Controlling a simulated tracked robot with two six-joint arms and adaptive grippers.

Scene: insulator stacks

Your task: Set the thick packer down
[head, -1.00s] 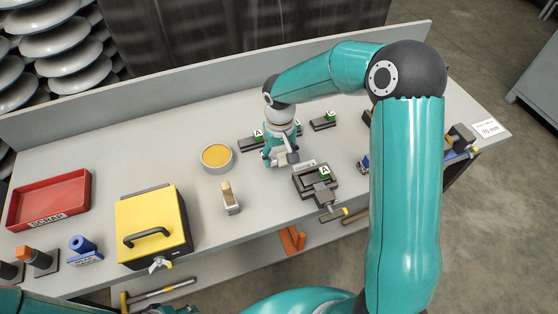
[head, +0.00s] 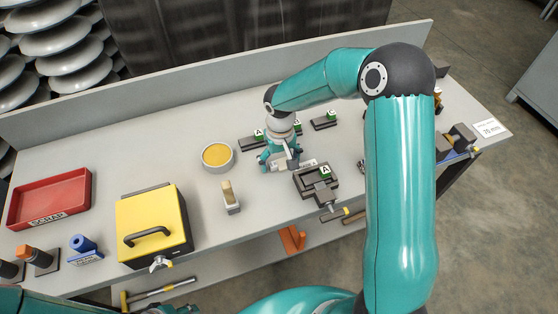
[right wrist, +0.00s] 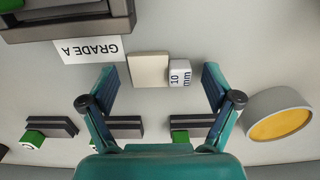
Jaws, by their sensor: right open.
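The thick packer (right wrist: 147,70), a beige block with a white "10 mm" end, lies on the grey bench in the right wrist view. It sits between the fingertips of my right gripper (right wrist: 160,76), with a gap on each side. The "GRADE A" card (right wrist: 89,49) is beside the packer. My left gripper cannot be made out.
A dark vise (head: 316,182) with a green A tag is right of my right gripper. A yellow-filled round dish (head: 217,156) is to its left. Dark tagged bars (head: 323,124) lie behind. A yellow box (head: 150,220) and a red scrap tray (head: 48,199) stand farther left.

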